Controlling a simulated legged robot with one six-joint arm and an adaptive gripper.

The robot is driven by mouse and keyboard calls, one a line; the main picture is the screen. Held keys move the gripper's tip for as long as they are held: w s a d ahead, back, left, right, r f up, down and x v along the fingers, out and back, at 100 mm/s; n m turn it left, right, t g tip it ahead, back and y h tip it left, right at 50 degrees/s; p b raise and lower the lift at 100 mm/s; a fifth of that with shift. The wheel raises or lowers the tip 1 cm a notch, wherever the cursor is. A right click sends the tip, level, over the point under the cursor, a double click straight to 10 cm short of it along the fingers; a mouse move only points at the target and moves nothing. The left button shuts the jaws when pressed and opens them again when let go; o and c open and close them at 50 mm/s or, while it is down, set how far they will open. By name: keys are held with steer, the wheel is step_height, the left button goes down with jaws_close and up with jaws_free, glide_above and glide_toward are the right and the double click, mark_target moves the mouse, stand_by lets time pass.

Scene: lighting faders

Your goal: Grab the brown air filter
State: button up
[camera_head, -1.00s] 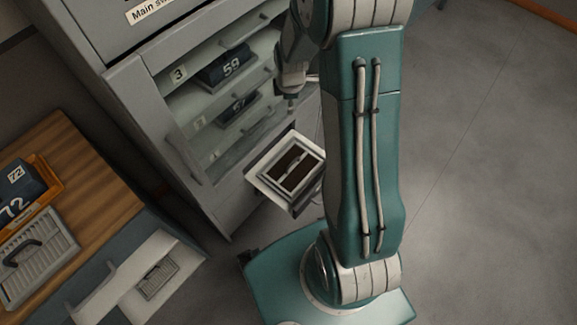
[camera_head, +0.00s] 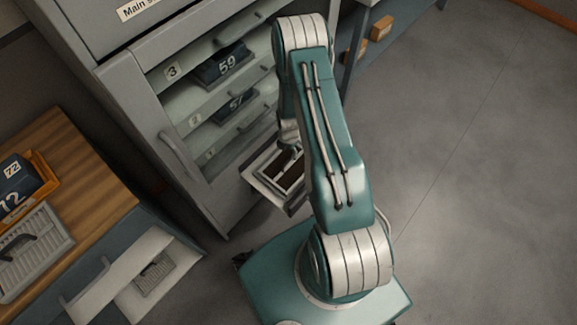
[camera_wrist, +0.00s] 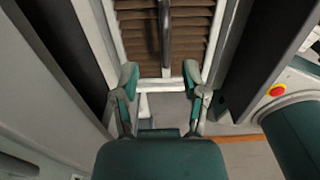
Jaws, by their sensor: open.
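The brown air filter (camera_head: 287,171) lies in a pale frame in the open low drawer (camera_head: 259,189) of the grey cabinet; my arm hides part of it. In the wrist view, the filter (camera_wrist: 135,37) shows brown pleats in a white frame, with a grey bar handle (camera_wrist: 165,28) running down its middle. My gripper (camera_wrist: 160,80) is open and empty. Its two fingertips are spread to either side of the handle's line, over the near edge of the frame in the picture; the remaining distance is hard to judge. In the head view my arm hides the fingers.
Dark drawer sides flank the filter in the wrist view. The cabinet (camera_head: 178,157) holds dark units numbered 59 (camera_head: 222,66) and 57 (camera_head: 236,104). At left, a wooden-topped bench carries an orange tray (camera_head: 52,186) and a grey filter (camera_head: 40,262). Open floor lies at right.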

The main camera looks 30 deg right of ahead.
mark_target(289, 160)
steer(key=f, duration=0.6)
steer(key=shift+s+f, duration=0.35)
steer(key=shift+s, duration=0.05)
jaws_close()
